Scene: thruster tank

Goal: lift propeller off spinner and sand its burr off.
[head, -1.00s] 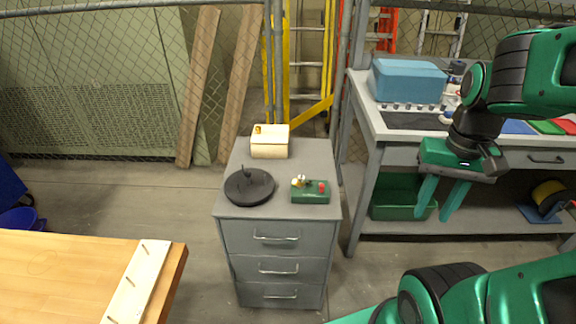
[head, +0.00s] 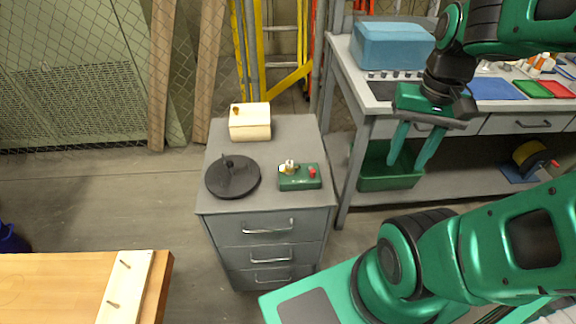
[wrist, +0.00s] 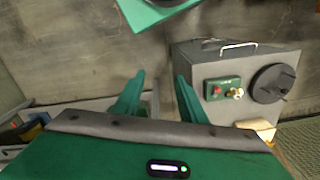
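A small green box with a red button (head: 300,177), apparently the spinner, sits at the right front of a grey drawer cabinet. A small pale, brass-coloured piece (head: 289,167), apparently the propeller, is on its left part; its burr is too small to see. Both show in the wrist view, the box (wrist: 221,90) and the pale piece (wrist: 236,93). A black round disc with an upright piece (head: 233,177) lies left of the box. My gripper (head: 406,167) is open and empty, right of the cabinet and apart from everything; its fingers also show in the wrist view (wrist: 159,76).
A cream block with a brass knob (head: 250,122) stands at the cabinet's back. A workbench (head: 350,75) with a blue case (head: 392,46) and a green bin (head: 385,172) below is at right. A wooden table (head: 50,285) is at front left. Floor between is clear.

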